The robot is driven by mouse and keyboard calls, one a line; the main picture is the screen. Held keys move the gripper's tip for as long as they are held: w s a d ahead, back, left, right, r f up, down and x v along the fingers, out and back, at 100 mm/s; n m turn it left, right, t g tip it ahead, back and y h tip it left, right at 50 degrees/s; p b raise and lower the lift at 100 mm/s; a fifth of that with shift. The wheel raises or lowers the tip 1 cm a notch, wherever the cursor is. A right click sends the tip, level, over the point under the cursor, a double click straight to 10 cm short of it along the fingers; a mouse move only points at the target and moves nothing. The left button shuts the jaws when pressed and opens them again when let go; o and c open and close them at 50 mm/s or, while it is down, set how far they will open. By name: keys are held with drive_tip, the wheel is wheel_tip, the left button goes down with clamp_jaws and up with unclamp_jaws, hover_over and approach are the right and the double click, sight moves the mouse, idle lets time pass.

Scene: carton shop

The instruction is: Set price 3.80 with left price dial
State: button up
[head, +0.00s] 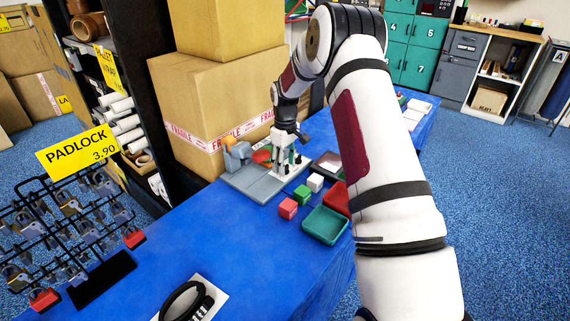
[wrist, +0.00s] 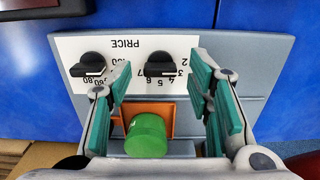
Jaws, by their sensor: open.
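In the wrist view the grey panel (wrist: 262,75) carries a white plate marked PRICE, upside down. The black dial (wrist: 160,66) on the picture's right has single digits around it and is the left price dial as the label reads. The other black dial (wrist: 88,66) has cents marks such as 60 and 80. Their exact settings are too small to read. My gripper (wrist: 158,62) is open, its green-padded fingers either side of the single-digit dial; contact cannot be told. In the head view my gripper (head: 287,167) is over the panel, hiding the dials.
A green button (wrist: 146,136) on an orange square sits near the gripper's base. Red, green and white cubes (head: 288,208) and a teal tray (head: 325,225) stand beside the panel on the blue table (head: 215,235). Large cartons (head: 205,115) rise behind.

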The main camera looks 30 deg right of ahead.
drive_tip(key=shift+f, duration=0.2)
clamp_jaws()
drive_tip(key=shift+m, duration=0.3)
drive_tip(key=shift+m+b, duration=0.95)
drive_tip(key=shift+m, duration=1.65)
unclamp_jaws()
